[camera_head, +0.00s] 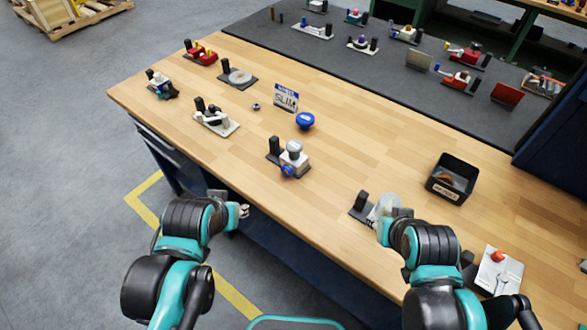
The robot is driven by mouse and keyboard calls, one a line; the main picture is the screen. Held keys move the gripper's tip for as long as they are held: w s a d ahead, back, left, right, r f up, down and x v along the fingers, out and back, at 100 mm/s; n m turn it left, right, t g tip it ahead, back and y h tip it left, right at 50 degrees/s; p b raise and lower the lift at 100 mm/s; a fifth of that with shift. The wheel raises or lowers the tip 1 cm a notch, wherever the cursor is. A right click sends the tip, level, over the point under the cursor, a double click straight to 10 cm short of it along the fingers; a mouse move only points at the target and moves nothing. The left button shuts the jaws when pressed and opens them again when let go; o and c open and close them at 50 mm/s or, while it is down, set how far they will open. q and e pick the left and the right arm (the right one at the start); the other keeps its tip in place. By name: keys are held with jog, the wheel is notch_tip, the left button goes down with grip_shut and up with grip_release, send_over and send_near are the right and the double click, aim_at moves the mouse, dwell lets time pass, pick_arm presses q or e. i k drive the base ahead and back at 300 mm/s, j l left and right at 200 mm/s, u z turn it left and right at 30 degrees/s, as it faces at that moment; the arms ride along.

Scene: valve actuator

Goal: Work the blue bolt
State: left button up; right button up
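Two blue parts stand near the middle of the wooden bench. One is a round blue cap (305,120) on the bench top. The other is a small blue knob or bolt head (288,170) low on the front of a white and grey valve unit (294,156). I cannot tell which one is the blue bolt. My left gripper (243,211) is at the bench's front edge, below and left of the valve unit and apart from it. My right gripper (384,222) is beside a unit with a pale round disc (389,203), partly hidden by my arm. Both gripper openings are too small to tell.
A black bin (452,177) stands to the right. Units with black posts, such as the white one (216,120) and the red one (201,56), stand at the left.

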aim_at(287, 170)
jog(key=j+z, duration=0.1)
jog(key=z, duration=0.3)
jog(key=i+j+z, duration=0.1)
jog(key=z, duration=0.3)
jog(key=j+z, duration=0.2)
jog(key=z, duration=0.2)
jog(key=j+z, duration=0.1)
jog(key=z, duration=0.35)
jog(key=j+z, duration=0.15)
jog(key=z, duration=0.25)
jog(key=k+j+z, duration=0.45)
jog(key=j, duration=0.45)
jog(key=k+j+z, duration=0.5)
jog(key=k+j, duration=0.6)
jog(key=j, duration=0.1)
